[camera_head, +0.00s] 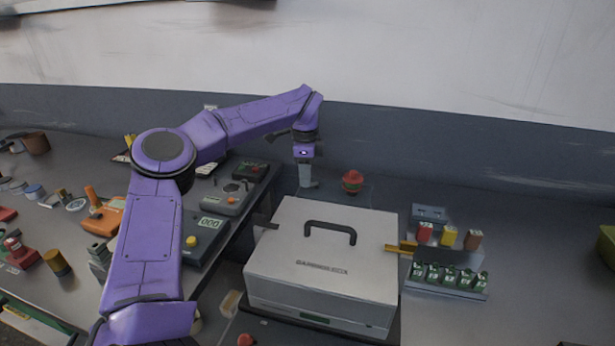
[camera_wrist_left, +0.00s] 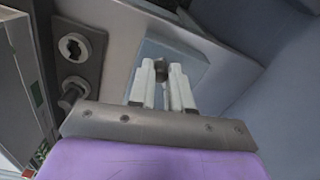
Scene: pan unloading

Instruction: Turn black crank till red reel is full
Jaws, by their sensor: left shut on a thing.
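My left gripper (camera_head: 306,184) reaches down behind the white case, near the back wall. In the left wrist view its fingers (camera_wrist_left: 161,76) are shut on a small dark grey, rounded piece (camera_wrist_left: 161,68). It looks like the handle of the black crank; the rest of the crank cannot be made out. A small red, rounded thing (camera_head: 352,181) stands just right of the gripper in the head view, apart from it. It may be the red reel, but it is too small to tell how full it is. My right gripper is not in view.
A large white case (camera_head: 320,262) with a black handle stands in front of the gripper. Several small devices, including a counter box (camera_head: 203,236), lie to the left. A rack of green items (camera_head: 447,280) stands right of the case. The bench at far right is mostly clear.

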